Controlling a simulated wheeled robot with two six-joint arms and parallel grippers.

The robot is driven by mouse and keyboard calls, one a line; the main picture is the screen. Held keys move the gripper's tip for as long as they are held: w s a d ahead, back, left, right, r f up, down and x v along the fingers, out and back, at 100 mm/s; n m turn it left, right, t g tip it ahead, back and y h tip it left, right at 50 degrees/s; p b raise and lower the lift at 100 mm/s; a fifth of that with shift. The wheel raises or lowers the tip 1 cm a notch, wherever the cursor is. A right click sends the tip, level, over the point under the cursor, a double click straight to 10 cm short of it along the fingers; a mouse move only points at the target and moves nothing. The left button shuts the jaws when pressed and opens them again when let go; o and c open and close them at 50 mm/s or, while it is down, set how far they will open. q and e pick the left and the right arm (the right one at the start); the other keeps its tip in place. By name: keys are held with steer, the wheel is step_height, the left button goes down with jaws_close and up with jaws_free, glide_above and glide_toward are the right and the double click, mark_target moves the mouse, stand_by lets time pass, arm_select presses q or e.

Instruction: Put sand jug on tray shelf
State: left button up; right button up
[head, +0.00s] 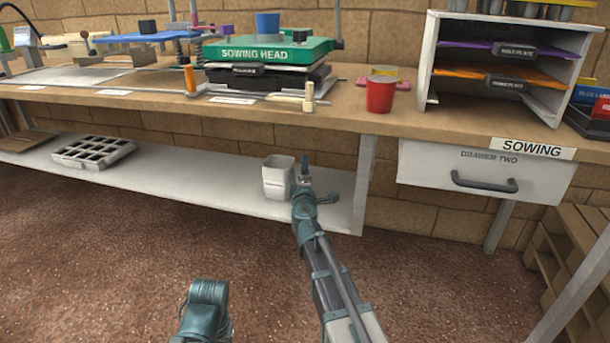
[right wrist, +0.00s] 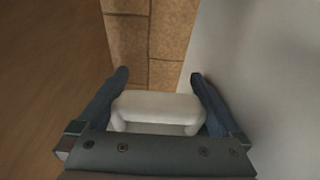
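The sand jug (head: 278,177), a pale grey-white open-topped vessel, stands upright near the right end of the low shelf (head: 215,177) under the bench. My right gripper (head: 305,171) is beside the jug's right side. In the right wrist view, my right gripper (right wrist: 159,76) has its fingers spread wide, with a rounded pale part of the jug (right wrist: 158,104) between them. Any finger contact with it is hard to make out. My left arm shows only at the bottom of the head view; its gripper tips cannot be made out.
A grey seed tray (head: 93,152) lies on the same shelf at left. The shelf between them is clear. The bench top (head: 130,105) overhangs the shelf, and a white leg (head: 363,185) stands right of the jug. A red cup (head: 380,95) stands on the bench.

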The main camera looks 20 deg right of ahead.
steer(key=shift+r, duration=0.15)
steer(key=v, duration=1.2)
steer(key=shift+s, duration=0.1)
